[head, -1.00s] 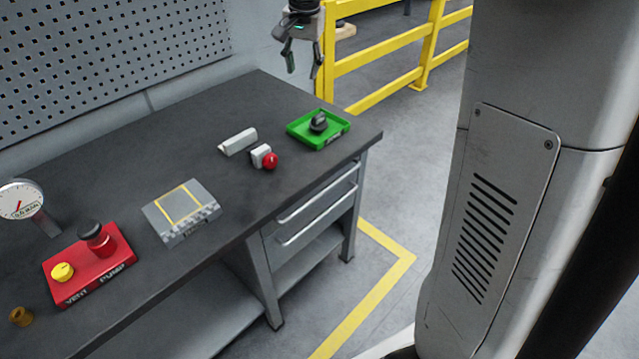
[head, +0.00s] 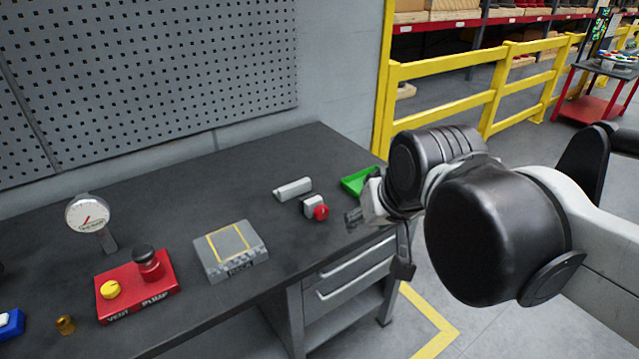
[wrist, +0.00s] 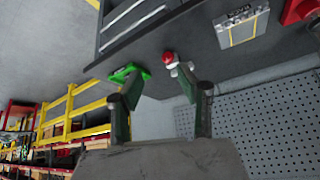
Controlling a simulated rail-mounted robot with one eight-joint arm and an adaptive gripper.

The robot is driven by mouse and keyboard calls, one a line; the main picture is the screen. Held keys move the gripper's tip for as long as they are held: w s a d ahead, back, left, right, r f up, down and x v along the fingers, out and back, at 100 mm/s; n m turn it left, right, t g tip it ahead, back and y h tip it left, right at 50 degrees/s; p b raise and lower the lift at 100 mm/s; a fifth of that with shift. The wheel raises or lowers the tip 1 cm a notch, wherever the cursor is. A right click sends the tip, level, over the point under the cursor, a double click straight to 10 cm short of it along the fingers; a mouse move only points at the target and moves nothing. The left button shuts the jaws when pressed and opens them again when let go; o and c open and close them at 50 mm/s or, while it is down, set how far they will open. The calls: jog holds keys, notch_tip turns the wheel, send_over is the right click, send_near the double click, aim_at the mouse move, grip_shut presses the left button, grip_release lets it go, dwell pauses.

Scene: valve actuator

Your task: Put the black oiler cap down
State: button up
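The green tray (head: 357,180) stands at the right end of the workbench, partly hidden behind my arm in the head view. It also shows in the wrist view (wrist: 124,74), beyond my left finger. A dark knob-shaped piece, likely the black oiler cap, sat in this tray in the earlier head view; I cannot make it out now. My gripper (wrist: 158,88) is open in the wrist view, with no object visible between its spread fingers. In the head view, my gripper (head: 380,236) hangs near the bench's right front corner.
A yellow railing (head: 480,92) stands behind.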

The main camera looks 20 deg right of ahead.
jog(key=shift+n+t, duration=0.3)
jog(key=shift+n, duration=0.3)
jog(key=s+f, duration=0.3)
jog(key=shift+s+a, duration=0.2)
jog(key=shift+a, duration=0.2)
notch_tip(320, 180, down, 2)
jog(key=b, duration=0.2)
jog(key=shift+f+b, duration=0.25)
jog(key=shift+b, duration=0.05)
